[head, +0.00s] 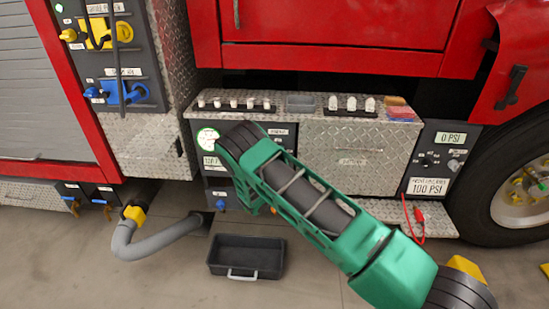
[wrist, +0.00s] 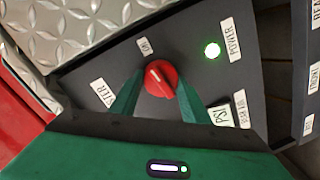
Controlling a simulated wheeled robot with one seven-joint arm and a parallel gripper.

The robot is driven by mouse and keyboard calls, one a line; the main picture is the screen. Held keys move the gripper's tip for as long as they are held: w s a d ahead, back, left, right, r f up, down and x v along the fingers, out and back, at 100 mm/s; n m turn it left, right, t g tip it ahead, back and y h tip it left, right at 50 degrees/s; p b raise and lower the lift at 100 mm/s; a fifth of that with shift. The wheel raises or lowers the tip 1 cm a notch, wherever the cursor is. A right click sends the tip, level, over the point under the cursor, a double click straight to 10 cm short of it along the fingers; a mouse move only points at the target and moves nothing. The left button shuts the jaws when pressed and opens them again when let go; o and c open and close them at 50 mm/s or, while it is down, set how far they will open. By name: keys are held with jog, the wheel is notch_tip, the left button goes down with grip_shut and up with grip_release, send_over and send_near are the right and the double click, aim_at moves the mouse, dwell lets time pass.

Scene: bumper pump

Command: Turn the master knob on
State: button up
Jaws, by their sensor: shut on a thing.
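The red master knob (wrist: 160,76) is on a dark panel (wrist: 205,80) in the wrist view. My gripper (wrist: 159,92) has its two green fingers on either side of the knob, shut on it. A pale mark on the knob's face points to the upper left, roughly toward the "ON" label (wrist: 145,46). A partly hidden label ending in "TER" (wrist: 103,92) is to the left. A green light (wrist: 212,49) glows beside the "POWER" label (wrist: 230,40). In the head view my arm hides the knob and my fingertips.
Diamond plate (wrist: 75,30) borders the panel. In the head view, a black tray (head: 245,241) and a grey hose (head: 160,238) are on the floor below. A row of switches (head: 234,103) is above the panel.

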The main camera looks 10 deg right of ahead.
jog(key=shift+s+d+f+m, duration=0.15)
jog(key=shift+f+m, duration=0.15)
jog(key=shift+m, duration=0.7)
jog(key=o, duration=1)
jog(key=shift+f, duration=0.1)
jog(key=shift+r, duration=0.2)
jog(key=v, duration=1)
jog(key=shift+s, duration=0.25)
